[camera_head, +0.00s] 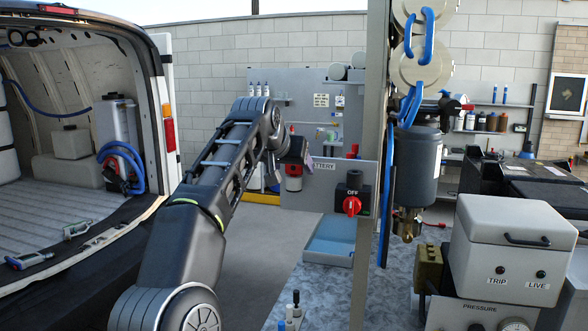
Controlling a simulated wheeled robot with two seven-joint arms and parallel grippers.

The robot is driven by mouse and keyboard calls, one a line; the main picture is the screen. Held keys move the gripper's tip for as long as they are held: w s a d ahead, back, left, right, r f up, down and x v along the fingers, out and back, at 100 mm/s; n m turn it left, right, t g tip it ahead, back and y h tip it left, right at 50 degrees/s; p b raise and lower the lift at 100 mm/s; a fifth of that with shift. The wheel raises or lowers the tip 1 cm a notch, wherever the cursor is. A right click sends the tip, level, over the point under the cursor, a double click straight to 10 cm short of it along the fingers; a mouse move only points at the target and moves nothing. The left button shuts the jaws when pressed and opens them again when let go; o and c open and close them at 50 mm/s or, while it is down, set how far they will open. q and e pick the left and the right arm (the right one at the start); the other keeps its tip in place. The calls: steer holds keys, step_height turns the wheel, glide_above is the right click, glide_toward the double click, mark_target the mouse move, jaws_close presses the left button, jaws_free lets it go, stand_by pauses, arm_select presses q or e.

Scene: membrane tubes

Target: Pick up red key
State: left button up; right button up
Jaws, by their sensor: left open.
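A red key or knob (352,205) sits in the black switch marked OFF, on a grey panel (320,176) labelled BATTERY. My left arm reaches up from the bottom and bends over to the right at the top. My left gripper (296,158) is open, left of the switch and a little higher, at the panel's left side. It appears apart from the red key. Its fingers are small here, and a red and pale object (293,176) shows at them; I cannot tell whether they touch. My right gripper is not in view.
A white TRIP/LIVE box (508,250) stands at lower right. A blue tray (330,240) lies below the panel. An open van (90,150) fills the left.

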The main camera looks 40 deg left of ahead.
arm_select(q)
steer(key=shift+w+a+f, duration=0.1)
steer(key=shift+w, duration=0.1)
steer(key=shift+s, duration=0.1)
steer(key=shift+c, duration=0.2)
steer(key=c, duration=1.4)
